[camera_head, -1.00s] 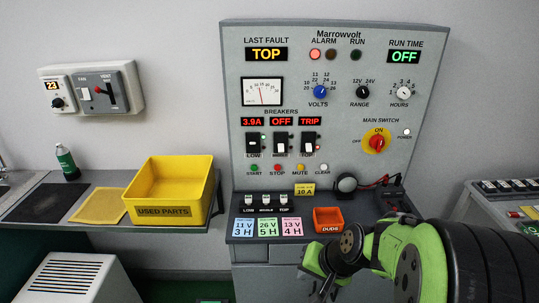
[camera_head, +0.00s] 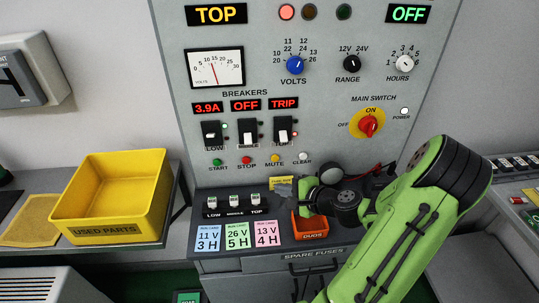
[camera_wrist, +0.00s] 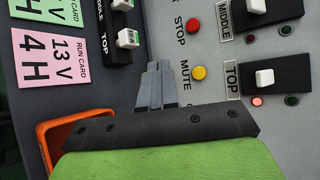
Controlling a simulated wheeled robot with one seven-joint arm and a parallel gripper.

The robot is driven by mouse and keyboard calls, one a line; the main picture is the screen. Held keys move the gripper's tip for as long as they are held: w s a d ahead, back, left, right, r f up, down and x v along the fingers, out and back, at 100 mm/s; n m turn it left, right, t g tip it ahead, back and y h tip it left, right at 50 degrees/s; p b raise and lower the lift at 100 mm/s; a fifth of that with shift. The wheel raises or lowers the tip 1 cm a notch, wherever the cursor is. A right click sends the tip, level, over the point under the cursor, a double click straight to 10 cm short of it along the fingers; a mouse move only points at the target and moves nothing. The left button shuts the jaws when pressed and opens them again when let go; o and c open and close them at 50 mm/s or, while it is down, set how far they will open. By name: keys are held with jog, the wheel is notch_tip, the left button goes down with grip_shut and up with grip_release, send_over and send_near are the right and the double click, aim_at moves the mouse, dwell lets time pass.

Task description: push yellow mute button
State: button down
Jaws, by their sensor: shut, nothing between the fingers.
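The yellow mute button (camera_head: 275,159) is on the grey panel, above its MUTE label, between the red stop button (camera_head: 246,160) and the white clear button (camera_head: 303,157). In the wrist view the yellow mute button (camera_wrist: 198,73) lies just right of my gripper's fingertips. My gripper (camera_wrist: 160,70) is shut and empty, its grey fingers together. In the head view my gripper (camera_head: 281,190) is in front of the panel's lower edge, below the mute button. I see a gap between them in the picture; the depth gap is unclear.
The green start button (camera_head: 217,162) is left of stop. Breaker switches (camera_head: 248,133) sit above the buttons. The orange DUDS bin (camera_head: 311,228) stands under my gripper, and run cards (camera_head: 237,236) lie on the ledge. A yellow USED PARTS bin (camera_head: 108,196) is at left.

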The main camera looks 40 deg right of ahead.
jog(key=w+d+p, duration=0.2)
jog(key=w+d, duration=0.3)
jog(key=w, duration=0.2)
jog(key=shift+w, duration=0.2)
dwell(2.0)
jog(key=shift+w+d+p, duration=0.25)
jog(key=shift+w+p, duration=0.05)
jog(key=shift+w, duration=0.05)
jog(key=shift+w+d, duration=0.25)
jog(key=shift+w, duration=0.05)
dwell(0.6)
dwell(0.4)
jog(key=shift+s+a, duration=0.5)
jog(key=shift+s, duration=0.2)
jog(key=s+a, duration=0.1)
jog(key=s, duration=0.1)
jog(key=s+a+b, duration=0.1)
jog(key=s, duration=0.1)
jog(key=shift+a, duration=0.4)
